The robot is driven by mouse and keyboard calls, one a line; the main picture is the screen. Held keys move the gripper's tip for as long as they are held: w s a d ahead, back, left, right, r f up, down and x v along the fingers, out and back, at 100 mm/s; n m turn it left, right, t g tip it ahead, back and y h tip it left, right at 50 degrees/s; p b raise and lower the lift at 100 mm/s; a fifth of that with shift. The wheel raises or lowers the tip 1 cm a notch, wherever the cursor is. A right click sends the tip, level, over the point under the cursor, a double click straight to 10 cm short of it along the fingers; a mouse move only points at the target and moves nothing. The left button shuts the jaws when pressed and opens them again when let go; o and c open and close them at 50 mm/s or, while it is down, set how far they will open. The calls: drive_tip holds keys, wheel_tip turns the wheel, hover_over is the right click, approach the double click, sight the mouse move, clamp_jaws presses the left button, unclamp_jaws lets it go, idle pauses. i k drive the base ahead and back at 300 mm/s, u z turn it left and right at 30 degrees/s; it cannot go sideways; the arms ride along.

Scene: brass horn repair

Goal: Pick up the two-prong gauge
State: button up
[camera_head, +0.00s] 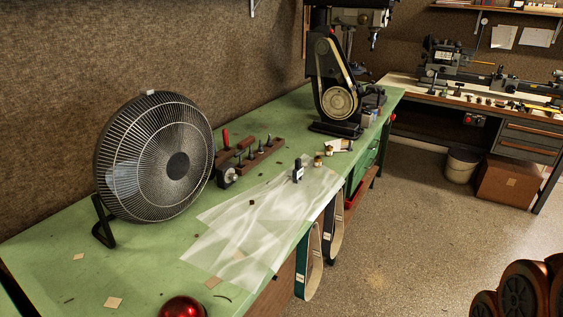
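I cannot pick out the two-prong gauge with certainty. A small dark upright piece with a pale face (298,172) stands at the far end of a clear plastic sheet (235,245) on the green bench (150,255). It may be the gauge, but its prongs are too small to make out. Beside it are small tan and brown pieces (318,160) and a pale tool (338,146) lying near the bench's front edge. My gripper is not in view.
A round black fan (155,158) stands on the left of the bench. Behind the sheet is a brown rack of tools (250,158). A belt grinder (336,90) stands farther back. A shiny red object (183,307) is at the near edge. Open floor (400,240) lies right.

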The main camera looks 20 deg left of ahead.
sight(297, 172)
drive_tip(key=u, duration=0.9)
drive_tip(key=i, duration=0.95)
drive_tip(key=u, duration=1)
